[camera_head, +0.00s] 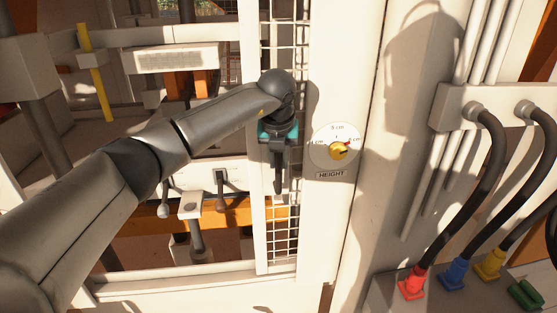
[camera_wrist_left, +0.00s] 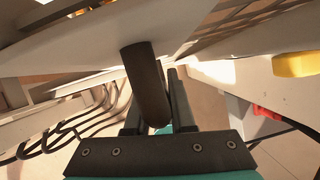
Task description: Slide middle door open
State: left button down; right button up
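The middle door seems to be the white-framed panel with wire mesh (camera_head: 284,243) near the centre of the head view. My left gripper (camera_head: 279,176) is in front of this frame, pointing down, with my arm hiding part of the door behind it. In the left wrist view, a dark round door handle (camera_wrist_left: 147,84) stands out from a white panel and passes between the two fingers of my left gripper (camera_wrist_left: 158,98). The fingers are close together and appear shut on the handle. My right gripper is not in view.
Further right, black hoses (camera_head: 487,165) run to red, blue and yellow connectors (camera_head: 457,274). Press machinery with a yellow bar (camera_head: 96,75) and levers (camera_head: 221,184) lies to the left.

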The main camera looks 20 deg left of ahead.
pick_arm(q)
jog(key=c, duration=0.8)
grip_release()
jog(key=shift+o, duration=0.2)
jog(key=v, duration=1.5)
jog(key=shift+r+b, duration=0.15)
jog(key=shift+b, duration=0.25)
